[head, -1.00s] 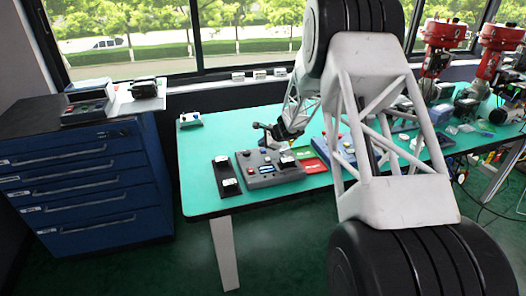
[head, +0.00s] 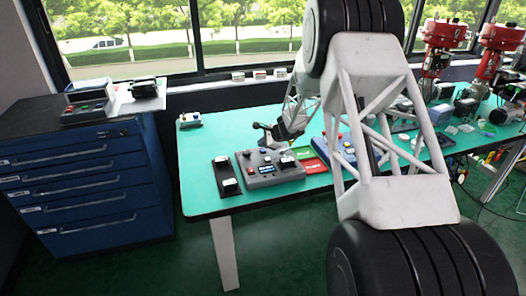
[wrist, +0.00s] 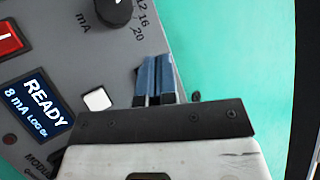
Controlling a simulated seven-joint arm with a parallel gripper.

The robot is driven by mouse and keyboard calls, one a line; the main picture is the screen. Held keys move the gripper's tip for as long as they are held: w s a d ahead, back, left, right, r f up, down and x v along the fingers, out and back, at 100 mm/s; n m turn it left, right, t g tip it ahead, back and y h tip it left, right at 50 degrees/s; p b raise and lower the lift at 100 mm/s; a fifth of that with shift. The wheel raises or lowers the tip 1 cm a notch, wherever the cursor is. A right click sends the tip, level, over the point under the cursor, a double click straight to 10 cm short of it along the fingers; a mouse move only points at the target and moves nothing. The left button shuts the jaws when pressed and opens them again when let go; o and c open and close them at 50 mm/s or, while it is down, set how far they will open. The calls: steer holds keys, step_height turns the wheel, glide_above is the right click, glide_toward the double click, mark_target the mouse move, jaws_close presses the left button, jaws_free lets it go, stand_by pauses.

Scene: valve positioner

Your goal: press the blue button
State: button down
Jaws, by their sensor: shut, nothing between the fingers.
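The grey control box (head: 268,181) stands on the green table in the head view, and its face fills the left of the wrist view (wrist: 60,65). I cannot make out a blue button on it in either view; it may be hidden or out of frame. The face has a display reading READY and 8 mA (wrist: 36,103), a white button (wrist: 97,99), a red button (wrist: 8,38) and a black knob (wrist: 113,9). My gripper (wrist: 157,62) is shut and empty, its blue fingers together over the box's right edge, right of the white button. Contact cannot be told.
A dark narrow device (head: 226,178) lies left of the box. Red and green cards (head: 311,160) and a blue device (head: 343,154) lie to its right. Bare green table (head: 205,205) shows at the front left corner. A blue drawer cabinet (head: 85,190) stands further left.

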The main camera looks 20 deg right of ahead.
mark_target(263, 151)
steer(key=shift+f, duration=0.85)
stand_by(1.1)
steer(key=shift+r, duration=0.85)
steer(key=shift+r, duration=0.1)
steer(key=shift+r, duration=2.4)
